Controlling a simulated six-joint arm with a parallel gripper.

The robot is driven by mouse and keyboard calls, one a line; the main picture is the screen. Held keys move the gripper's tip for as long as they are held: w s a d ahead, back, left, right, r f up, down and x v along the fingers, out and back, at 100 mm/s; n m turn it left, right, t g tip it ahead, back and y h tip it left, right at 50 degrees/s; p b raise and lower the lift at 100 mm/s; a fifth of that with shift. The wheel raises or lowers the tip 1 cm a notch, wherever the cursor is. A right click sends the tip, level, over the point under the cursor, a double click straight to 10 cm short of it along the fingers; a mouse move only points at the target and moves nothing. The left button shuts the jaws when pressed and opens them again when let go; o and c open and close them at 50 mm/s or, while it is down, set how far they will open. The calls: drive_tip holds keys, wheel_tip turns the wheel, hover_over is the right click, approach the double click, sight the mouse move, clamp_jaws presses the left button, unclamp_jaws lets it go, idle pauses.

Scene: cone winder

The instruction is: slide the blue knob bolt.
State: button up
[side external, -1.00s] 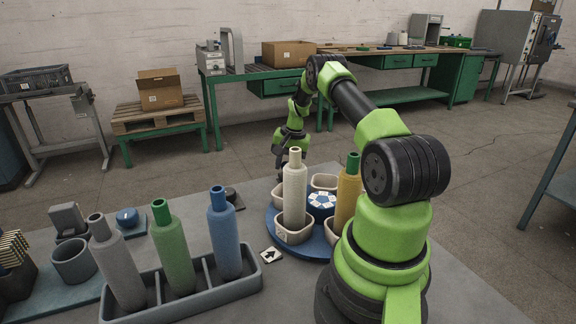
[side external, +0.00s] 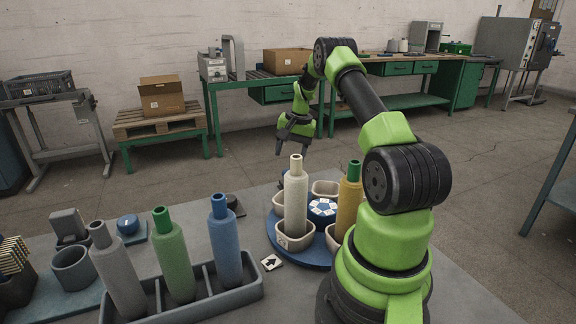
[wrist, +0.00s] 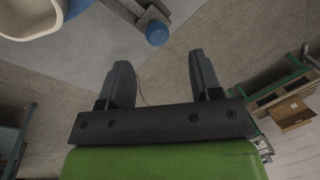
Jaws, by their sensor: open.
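The blue knob (wrist: 157,33) shows in the wrist view at the end of a dark grey bolt fitting (wrist: 150,14), near the table's edge. My gripper (side external: 291,150) is open and empty, above the far side of the table and pointing down. In the wrist view its two fingers (wrist: 160,72) stand wide apart, with the knob beyond their tips and touching neither.
A blue turntable (side external: 283,247) carries beige cups, a tall cream bottle (side external: 295,200) and a yellow one (side external: 347,203). A grey rack (side external: 205,303) holds grey, green and blue bottles. Floor lies open beyond the table.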

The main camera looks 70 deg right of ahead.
drive_tip(key=r, duration=0.3)
drive_tip(key=shift+s+r, duration=0.35)
drive_tip(key=w+a+r+n+t, duration=0.1)
drive_tip(key=w+a+r+n, duration=0.15)
drive_tip(key=a+r, duration=0.65)
drive_tip(key=w+a+r+n+t, duration=0.1)
drive_tip(key=a+r+n, duration=0.2)
drive_tip(key=a+r, duration=0.65)
drive_tip(key=s+a+n+t+y, duration=0.1)
drive_tip(key=s+a+n+t, duration=0.2)
drive_tip(key=s+a, duration=1.1)
drive_tip(key=a+n, duration=0.3)
drive_tip(key=a, duration=0.1)
drive_tip(key=shift+s+a+f+y, duration=0.15)
drive_tip(key=shift+s+f+y, duration=0.05)
drive_tip(key=shift+s+y, duration=0.1)
